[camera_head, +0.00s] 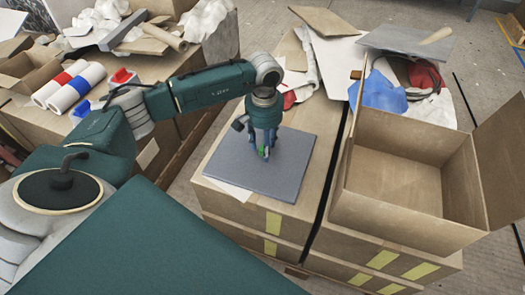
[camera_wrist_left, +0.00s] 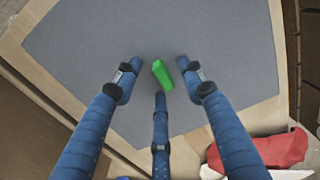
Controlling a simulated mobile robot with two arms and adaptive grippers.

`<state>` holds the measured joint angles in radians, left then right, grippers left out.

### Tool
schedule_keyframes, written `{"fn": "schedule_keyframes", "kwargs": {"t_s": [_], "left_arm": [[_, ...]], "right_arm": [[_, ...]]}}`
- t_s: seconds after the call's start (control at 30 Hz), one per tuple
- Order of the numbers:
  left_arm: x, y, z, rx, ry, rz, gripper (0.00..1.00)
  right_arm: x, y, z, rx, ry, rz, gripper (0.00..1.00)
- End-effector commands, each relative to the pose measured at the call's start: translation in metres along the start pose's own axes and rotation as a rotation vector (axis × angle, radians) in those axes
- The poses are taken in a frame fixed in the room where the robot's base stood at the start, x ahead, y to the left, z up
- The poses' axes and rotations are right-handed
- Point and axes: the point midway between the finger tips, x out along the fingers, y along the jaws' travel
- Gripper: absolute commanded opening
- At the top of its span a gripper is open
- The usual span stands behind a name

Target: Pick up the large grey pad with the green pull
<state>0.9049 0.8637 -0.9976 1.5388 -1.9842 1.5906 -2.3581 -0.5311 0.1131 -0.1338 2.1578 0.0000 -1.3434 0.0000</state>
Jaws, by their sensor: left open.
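The large grey pad (camera_head: 235,163) lies flat on top of a cardboard box stack in the head view. It fills much of the left wrist view (camera_wrist_left: 80,40). Its green pull (camera_wrist_left: 162,74) stands up from the pad between my fingers. In the head view the pull (camera_head: 265,152) shows only as a small green bit, partly hidden by the fingers. My left gripper (camera_head: 262,150) points down over the pad, open, its blue fingers around the pull (camera_wrist_left: 158,85). Whether the fingertips touch the pad I cannot tell. My right gripper is not in view.
An open, empty cardboard box (camera_head: 405,175) stands to the right of the pad. Behind it lie a blue cloth (camera_head: 384,93) and a grey sheet (camera_head: 405,41).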

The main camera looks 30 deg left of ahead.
Motion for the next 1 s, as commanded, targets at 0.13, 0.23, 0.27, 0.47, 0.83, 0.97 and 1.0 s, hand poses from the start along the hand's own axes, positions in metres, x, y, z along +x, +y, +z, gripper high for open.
{"fn": "schedule_keyframes", "kwargs": {"t_s": [0.13,0.23,0.27,0.47,0.83,0.97,1.0], "left_arm": [[0.003,0.0,0.0,0.0,0.001,0.0,0.41],[0.003,0.0,0.0,0.0,0.001,0.0,0.41],[0.003,0.0,0.0,0.0,0.001,0.0,0.41],[0.003,0.0,0.0,0.0,0.001,0.0,0.01],[0.0,0.0,-0.001,-0.001,0.002,0.001,0.0],[-0.009,0.0,-0.002,-0.001,0.004,0.001,0.0],[-0.014,0.0,-0.002,-0.001,0.005,0.001,0.0]], "right_arm": [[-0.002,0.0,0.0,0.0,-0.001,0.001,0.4],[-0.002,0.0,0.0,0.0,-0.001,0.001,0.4],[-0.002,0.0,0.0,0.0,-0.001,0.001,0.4],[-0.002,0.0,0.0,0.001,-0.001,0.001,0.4],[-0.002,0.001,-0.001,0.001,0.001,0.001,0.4],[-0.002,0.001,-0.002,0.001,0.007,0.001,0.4],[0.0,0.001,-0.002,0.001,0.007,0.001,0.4]]}}
